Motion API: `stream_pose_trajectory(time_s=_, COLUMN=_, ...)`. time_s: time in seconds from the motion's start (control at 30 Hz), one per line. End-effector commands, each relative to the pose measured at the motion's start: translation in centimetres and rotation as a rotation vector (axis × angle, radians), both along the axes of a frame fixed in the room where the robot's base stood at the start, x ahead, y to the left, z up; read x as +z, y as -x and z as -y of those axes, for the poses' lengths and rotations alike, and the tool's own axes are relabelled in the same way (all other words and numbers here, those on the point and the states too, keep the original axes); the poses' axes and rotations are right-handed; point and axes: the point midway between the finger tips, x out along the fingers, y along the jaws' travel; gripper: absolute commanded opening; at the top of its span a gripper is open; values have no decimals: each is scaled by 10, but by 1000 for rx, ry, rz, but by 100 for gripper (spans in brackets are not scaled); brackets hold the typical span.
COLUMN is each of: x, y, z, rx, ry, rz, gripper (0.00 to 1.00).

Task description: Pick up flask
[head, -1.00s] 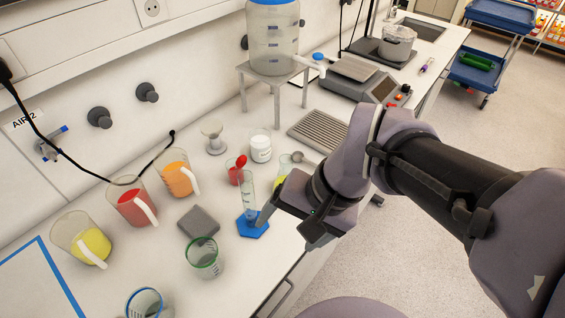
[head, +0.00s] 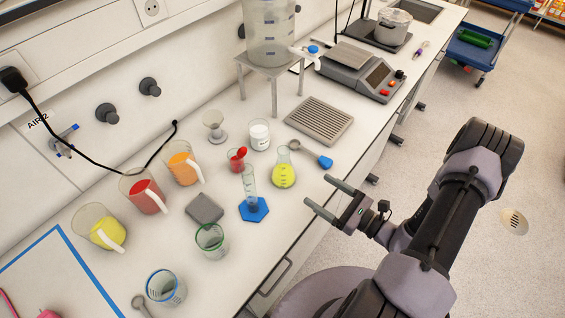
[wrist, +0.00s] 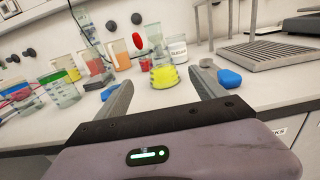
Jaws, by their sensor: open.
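The conical flask (head: 284,172) holds yellow liquid and stands upright on the bench, just behind the blue-based measuring cylinder. In the wrist view the flask (wrist: 163,74) shows ahead, between the two fingers. My gripper (head: 325,196) is open and empty at the bench's front edge. Its fingers point toward the bench, to the right of and apart from the flask. In the wrist view my gripper (wrist: 160,85) has its fingers spread wide.
The measuring cylinder (head: 252,207) stands left of the flask. A red cup (head: 237,160), a white jar (head: 260,134) and a blue-handled spoon (head: 324,161) are close by. Jugs of orange (head: 182,166), red (head: 145,195) and yellow (head: 100,230) liquid stand further left. A drain tray (head: 318,121) lies behind.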

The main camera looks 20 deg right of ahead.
Motion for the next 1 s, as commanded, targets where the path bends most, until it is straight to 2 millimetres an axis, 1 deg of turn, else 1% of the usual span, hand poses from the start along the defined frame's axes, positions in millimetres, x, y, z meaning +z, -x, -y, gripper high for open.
stream_pose_trajectory(time_s=0.07, x=-2, y=-12, z=-10, rx=2, ry=-1, rz=-1, gripper=80)
stream_pose_trajectory(time_s=0.2, x=-3, y=-45, z=-36, rx=9, ry=-1, rz=-1, gripper=80)
stream_pose_trajectory(time_s=0.3, x=-2, y=-67, z=-52, rx=8, ry=1, rz=1, gripper=80)
stream_pose_trajectory(time_s=0.4, x=-2, y=-83, z=-63, rx=6, ry=-1, rz=-1, gripper=80)
stream_pose_trajectory(time_s=0.57, x=-1, y=-97, z=-72, rx=6, ry=0, rz=0, gripper=80)
stream_pose_trajectory(time_s=0.7, x=2, y=-120, z=-88, rx=8, ry=0, rz=1, gripper=80)
stream_pose_trajectory(time_s=0.8, x=3, y=-134, z=-97, rx=7, ry=0, rz=0, gripper=80)
stream_pose_trajectory(time_s=0.9, x=3, y=-139, z=-101, rx=6, ry=-1, rz=-1, gripper=80)
stream_pose_trajectory(time_s=1.0, x=3, y=-139, z=-100, rx=5, ry=-2, rz=-1, gripper=80)
